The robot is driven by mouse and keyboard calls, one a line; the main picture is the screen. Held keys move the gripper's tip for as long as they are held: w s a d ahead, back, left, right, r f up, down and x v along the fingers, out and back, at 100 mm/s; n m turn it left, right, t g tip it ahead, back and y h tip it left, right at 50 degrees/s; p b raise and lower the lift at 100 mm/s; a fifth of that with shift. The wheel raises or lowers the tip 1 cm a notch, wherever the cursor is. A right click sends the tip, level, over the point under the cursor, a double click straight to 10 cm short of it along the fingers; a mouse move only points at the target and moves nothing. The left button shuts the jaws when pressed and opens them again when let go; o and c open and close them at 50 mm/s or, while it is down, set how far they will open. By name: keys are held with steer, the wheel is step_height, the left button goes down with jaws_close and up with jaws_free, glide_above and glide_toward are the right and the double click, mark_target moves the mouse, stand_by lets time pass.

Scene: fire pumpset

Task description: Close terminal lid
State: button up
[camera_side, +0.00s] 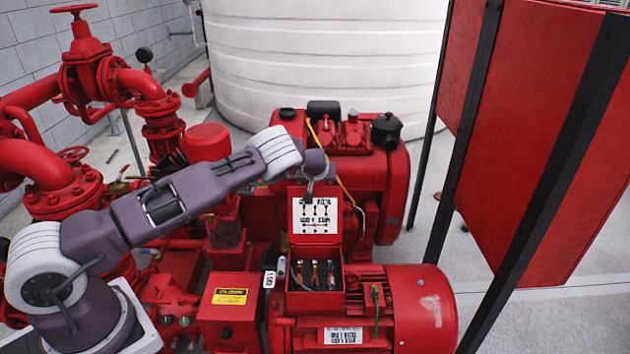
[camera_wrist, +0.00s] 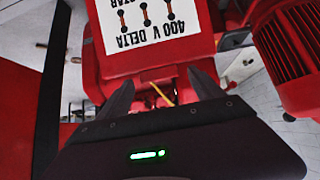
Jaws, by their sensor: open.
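The terminal lid (camera_side: 317,208) stands open and upright at the back of the red terminal box (camera_side: 336,300). Its inner face carries a white wiring label. The box is open at the top, and its dark inside shows several terminals with coloured leads. In the wrist view the lid (camera_wrist: 115,62) fills the upper middle, its "400 V DELTA" label upside down. My gripper (camera_wrist: 162,90) is open and empty, its two dark fingers apart near the lid's edge. In the side view my gripper (camera_side: 309,187) is at the lid's top edge; contact cannot be told.
The red motor (camera_side: 425,310) lies right of the box, with a red engine (camera_side: 350,165) behind. Red pipes and valves (camera_side: 95,75) crowd the left. A red cabinet with black posts (camera_side: 550,130) stands right. A white tank (camera_side: 325,60) is at the back.

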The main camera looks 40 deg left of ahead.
steer(key=shift+w+a+f, duration=0.1)
jaws_close()
stand_by(0.3)
